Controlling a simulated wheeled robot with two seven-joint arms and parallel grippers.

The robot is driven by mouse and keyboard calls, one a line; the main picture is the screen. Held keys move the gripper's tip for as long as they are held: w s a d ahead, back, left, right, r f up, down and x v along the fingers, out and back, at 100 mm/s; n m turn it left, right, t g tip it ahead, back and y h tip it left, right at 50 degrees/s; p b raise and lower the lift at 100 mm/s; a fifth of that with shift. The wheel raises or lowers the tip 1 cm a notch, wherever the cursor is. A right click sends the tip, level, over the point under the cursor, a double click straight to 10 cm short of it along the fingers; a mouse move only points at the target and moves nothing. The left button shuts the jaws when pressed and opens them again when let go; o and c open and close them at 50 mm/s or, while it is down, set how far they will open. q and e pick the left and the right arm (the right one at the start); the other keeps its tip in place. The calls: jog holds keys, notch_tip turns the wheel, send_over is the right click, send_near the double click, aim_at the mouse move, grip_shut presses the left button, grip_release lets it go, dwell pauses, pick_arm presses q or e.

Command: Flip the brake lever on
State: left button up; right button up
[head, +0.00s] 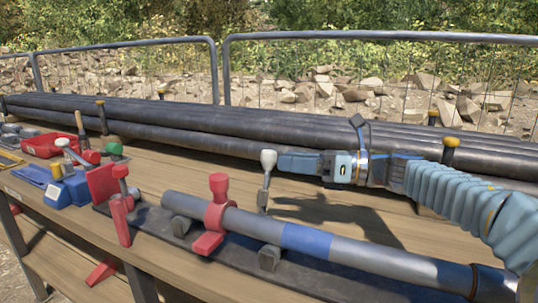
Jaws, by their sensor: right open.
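An upright lever with a pale grey knob (267,160), which looks like the brake lever, stands behind the grey pipe at mid-picture. Its thin metal stem goes down towards the bench. My right gripper (286,163) comes in from the right, with its blue-grey fingers pointing left at the knob. The fingertips are just right of the knob; I cannot tell whether they touch it. The fingers are seen side-on and hold nothing visible. My left gripper is not in view.
A grey pipe with a blue band (307,240) lies clamped in a red clamp (215,215) in front of the lever. Long black pipes (200,125) lie behind. Bare wood (165,172) shows between.

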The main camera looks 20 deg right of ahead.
aim_at(268, 159)
jog(key=x, duration=0.5)
jog(key=shift+w+a, duration=0.1)
jog(key=shift+a, duration=0.1)
grip_shut()
